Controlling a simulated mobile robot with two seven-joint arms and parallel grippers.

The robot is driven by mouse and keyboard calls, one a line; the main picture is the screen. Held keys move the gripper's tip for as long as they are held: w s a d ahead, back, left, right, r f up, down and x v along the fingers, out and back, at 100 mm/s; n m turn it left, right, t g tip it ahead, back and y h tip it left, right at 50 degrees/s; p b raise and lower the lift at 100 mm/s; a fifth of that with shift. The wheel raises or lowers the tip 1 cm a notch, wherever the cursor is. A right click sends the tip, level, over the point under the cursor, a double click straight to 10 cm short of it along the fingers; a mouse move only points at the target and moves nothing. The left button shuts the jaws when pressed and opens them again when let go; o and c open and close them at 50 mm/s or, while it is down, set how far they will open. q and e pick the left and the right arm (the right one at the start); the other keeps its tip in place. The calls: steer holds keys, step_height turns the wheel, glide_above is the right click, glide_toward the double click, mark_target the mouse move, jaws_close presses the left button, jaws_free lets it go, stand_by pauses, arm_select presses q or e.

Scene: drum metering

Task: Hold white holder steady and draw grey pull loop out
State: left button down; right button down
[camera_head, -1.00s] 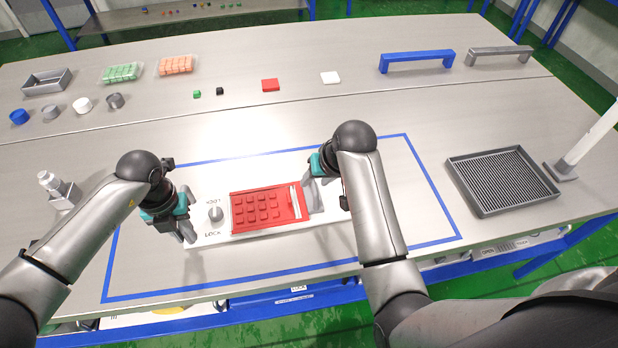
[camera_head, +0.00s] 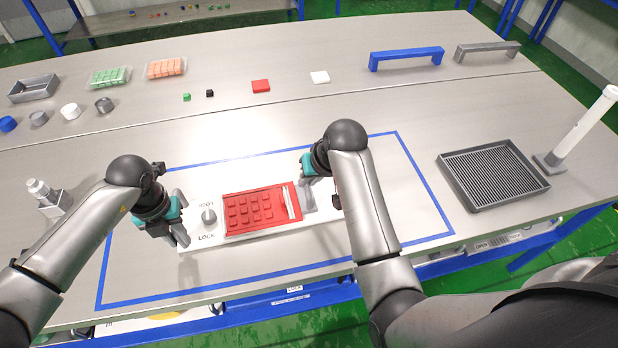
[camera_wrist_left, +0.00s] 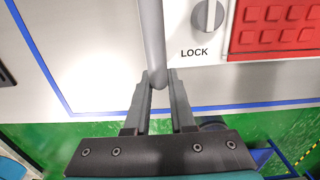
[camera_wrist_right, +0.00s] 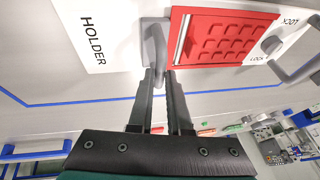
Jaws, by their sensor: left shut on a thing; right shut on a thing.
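A white holder lies flat inside a blue-outlined area. It shows in the head view and, with its HOLDER label, in the right wrist view (camera_wrist_right: 100,32). A red panel (camera_head: 262,208) with raised squares sits in it. To the panel's left is a grey knob (camera_head: 209,216) marked LOCK. My left gripper (camera_wrist_left: 158,85) is shut on the grey pull loop (camera_wrist_left: 152,40) at the knob end. My right gripper (camera_wrist_right: 161,80) is shut on a grey handle (camera_wrist_right: 155,42) between the HOLDER label and the red panel. The fingers partly hide both grips in the head view.
A grey ribbed tray (camera_head: 492,175) stands at right beside a white post (camera_head: 585,125). A small grey-white fixture (camera_head: 48,196) stands at left. Blue (camera_head: 406,57) and grey (camera_head: 487,50) bridge handles, small blocks and caps lie at the back. The table's front edge is near.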

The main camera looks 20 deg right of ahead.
stand_by(0.8)
arm_select(q)
steer(key=shift+w+a, duration=0.1)
arm_select(e)
steer(key=d, duration=0.7)
steer(key=shift+s+d, duration=0.35)
steer(key=shift+s, duration=0.05)
steer(key=c, duration=0.9)
jaws_free()
steer(key=shift+o, duration=0.3)
steer(key=shift+a, duration=0.1)
steer(key=shift+r, duration=0.1)
steer(key=v, duration=1.1)
steer(key=shift+s+r, duration=0.15)
steer(key=shift+r, duration=0.25)
